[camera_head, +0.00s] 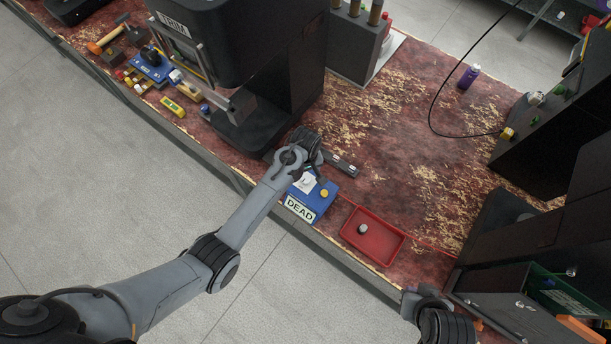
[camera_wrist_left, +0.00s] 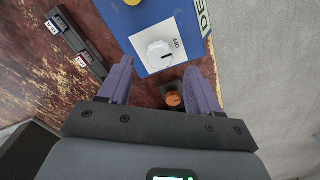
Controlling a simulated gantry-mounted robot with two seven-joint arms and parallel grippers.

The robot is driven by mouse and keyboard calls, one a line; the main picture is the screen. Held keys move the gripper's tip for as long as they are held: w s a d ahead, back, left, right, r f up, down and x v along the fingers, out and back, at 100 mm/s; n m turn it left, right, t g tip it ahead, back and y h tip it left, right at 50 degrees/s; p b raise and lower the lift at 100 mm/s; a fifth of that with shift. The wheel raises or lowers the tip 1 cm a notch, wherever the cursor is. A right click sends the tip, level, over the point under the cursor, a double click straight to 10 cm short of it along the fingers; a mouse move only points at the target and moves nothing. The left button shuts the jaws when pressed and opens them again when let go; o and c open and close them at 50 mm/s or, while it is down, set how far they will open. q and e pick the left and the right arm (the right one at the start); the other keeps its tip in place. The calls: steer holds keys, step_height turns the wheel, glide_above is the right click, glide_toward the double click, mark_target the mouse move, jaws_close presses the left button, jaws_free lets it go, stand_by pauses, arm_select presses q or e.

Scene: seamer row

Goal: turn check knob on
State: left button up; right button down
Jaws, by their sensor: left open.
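The blue box (camera_head: 318,207) with a "DEAD" label sits at the front edge of the bench. In the head view my left gripper (camera_head: 314,168) is over the box's back edge and partly hides the plate. My right arm shows at the lower right; its jaws are unclear.
A dark bar with labels (camera_head: 341,164) lies behind the box. A red tray (camera_head: 372,236) holding a grey round part is to the right. An orange round part (camera_wrist_left: 173,98) shows between my left fingers. The "TRIM" machine (camera_head: 215,45) stands behind left.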

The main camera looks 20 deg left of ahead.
mark_target(305, 178)
arm_select(q)
steer(key=shift+f, duration=2.05)
steer(key=c, duration=1)
